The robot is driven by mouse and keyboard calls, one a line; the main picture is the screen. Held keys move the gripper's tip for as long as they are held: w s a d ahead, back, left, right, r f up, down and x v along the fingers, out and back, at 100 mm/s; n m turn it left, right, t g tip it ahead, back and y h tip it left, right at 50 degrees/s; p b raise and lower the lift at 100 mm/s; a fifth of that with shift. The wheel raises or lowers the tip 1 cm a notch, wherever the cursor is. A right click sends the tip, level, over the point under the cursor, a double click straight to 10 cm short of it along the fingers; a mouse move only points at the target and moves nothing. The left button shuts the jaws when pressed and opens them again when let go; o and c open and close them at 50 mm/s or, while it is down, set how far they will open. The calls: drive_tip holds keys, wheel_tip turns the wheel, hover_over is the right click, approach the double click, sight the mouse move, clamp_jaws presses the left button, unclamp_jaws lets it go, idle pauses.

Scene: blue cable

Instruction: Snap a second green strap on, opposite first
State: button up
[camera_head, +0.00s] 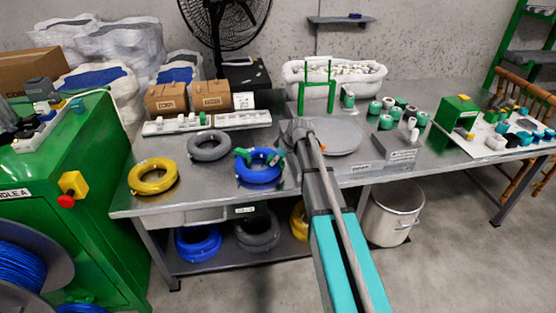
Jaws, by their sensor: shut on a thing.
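A blue cable coil (259,178) lies flat on the grey metal table, left of my arm. One green strap (242,155) sits on the coil's upper left side. A second green strap (277,161) is at the coil's right side, beside my gripper (284,152). My gripper is shut on this second strap. The fingertips are small and partly hidden by the wrist and the strap. I cannot tell whether the second strap is fastened around the coil or only touches it.
A grey coil (208,146) and a yellow coil (153,177) lie to the left. A white strip with small parts (165,127) is behind them. A round grey plate (340,137) lies right of my gripper, with green-and-white spools (386,121) beyond it. A green frame (317,84) stands behind.

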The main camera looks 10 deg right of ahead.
drive_tip(key=shift+f+b, duration=0.5)
drive_tip(key=shift+f, duration=0.05)
idle(0.4)
drive_tip(key=shift+r+p, duration=1.25)
idle(0.8)
drive_tip(key=shift+f+b, duration=1.2)
drive_tip(key=shift+b, duration=0.05)
idle(0.8)
drive_tip(key=shift+r+p, duration=0.65)
drive_tip(key=shift+p, duration=0.05)
drive_tip(key=shift+f+b, duration=0.4)
drive_tip(key=shift+b, duration=0.05)
idle(1.8)
